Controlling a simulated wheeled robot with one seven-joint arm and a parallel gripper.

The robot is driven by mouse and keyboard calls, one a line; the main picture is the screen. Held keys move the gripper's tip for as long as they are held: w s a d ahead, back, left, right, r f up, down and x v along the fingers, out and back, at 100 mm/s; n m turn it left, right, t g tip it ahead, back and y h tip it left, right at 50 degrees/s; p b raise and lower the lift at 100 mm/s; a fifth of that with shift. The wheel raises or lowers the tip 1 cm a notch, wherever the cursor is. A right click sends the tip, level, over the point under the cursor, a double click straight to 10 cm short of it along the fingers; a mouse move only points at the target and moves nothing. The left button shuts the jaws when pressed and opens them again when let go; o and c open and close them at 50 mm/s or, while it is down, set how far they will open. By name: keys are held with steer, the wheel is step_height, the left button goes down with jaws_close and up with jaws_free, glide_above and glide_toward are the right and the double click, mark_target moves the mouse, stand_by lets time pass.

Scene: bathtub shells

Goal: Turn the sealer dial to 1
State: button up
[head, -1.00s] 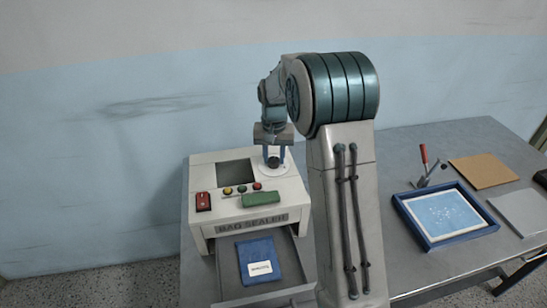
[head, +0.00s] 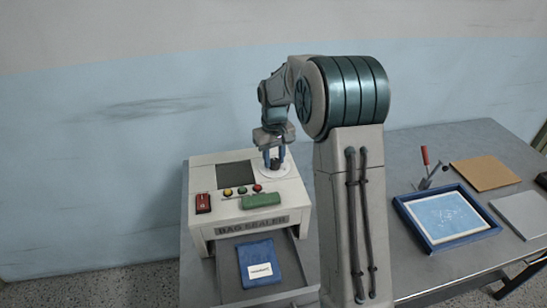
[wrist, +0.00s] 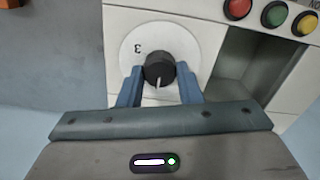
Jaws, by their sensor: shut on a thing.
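The bag sealer (head: 250,223) is a pale box machine on the left of the table. Its dial is a black knob (wrist: 159,67) on a round white plate (wrist: 127,57), at the back right of the machine's top. My gripper (head: 274,160) comes down on the dial from above. In the wrist view its two blue fingers (wrist: 160,73) are closed on either side of the knob. The knob's white pointer line aims down the picture, towards my gripper's palm. A "3" is readable on the plate, up and left of the knob. No other number is readable.
The sealer's top also carries a red switch (head: 203,203), several coloured buttons (head: 242,190), a green block (head: 261,201) and a dark opening (head: 235,175). A blue pouch (head: 258,262) lies in front. A blue-framed tray (head: 447,216) and red-handled tool (head: 425,157) are right.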

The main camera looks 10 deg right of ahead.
mark_target(274, 160)
steer(key=shift+w+r, duration=0.1)
steer(key=o, duration=1)
step_height(274, 160, up, 14)
steer(key=shift+f+b, duration=0.1)
steer(key=shift+b, duration=0.35)
